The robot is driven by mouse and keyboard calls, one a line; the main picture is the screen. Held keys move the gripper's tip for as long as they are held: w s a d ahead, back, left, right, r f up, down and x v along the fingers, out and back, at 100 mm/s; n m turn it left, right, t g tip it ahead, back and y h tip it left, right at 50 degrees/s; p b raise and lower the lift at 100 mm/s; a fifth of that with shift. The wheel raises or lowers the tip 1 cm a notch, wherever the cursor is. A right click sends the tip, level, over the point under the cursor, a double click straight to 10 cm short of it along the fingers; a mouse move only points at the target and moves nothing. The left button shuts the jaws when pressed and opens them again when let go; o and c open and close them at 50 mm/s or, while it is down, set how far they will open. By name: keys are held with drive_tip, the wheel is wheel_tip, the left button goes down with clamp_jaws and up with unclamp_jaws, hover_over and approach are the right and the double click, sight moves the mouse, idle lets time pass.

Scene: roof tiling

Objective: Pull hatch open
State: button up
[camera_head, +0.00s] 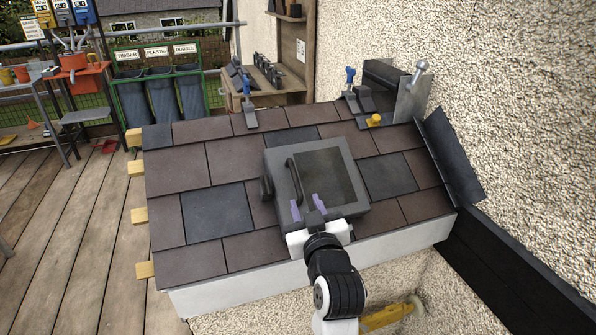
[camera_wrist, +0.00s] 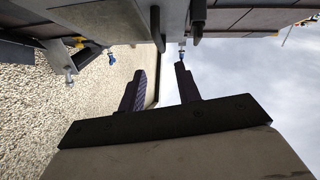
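The hatch (camera_head: 357,205) is a grey-framed square with a dark pane, set in the brown roof tiles. It looks shut. A dark curved handle (camera_head: 294,180) runs along its left side. My gripper (camera_head: 307,204), with purple fingers, is at the lower left part of the hatch, just below the handle's near end. In the wrist view my gripper (camera_wrist: 162,80) has its fingers apart with nothing between them. A dark bar (camera_wrist: 157,28), which looks like the handle, lies ahead of the fingertips there.
A small dark piece (camera_head: 266,188) sticks up at the hatch's left edge. A yellow object (camera_head: 374,120) and blue-handled tools (camera_head: 350,77) sit near the ridge. The pebbled wall (camera_head: 520,130) rises at the right. Green-framed rubbish bags (camera_head: 160,95) stand behind the roof.

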sight(295, 177)
drive_tip(key=p+x, duration=0.3)
drive_tip(key=x, duration=0.9)
drive_tip(key=shift+w, duration=0.3)
drive_tip(key=shift+c, duration=0.4)
clamp_jaws()
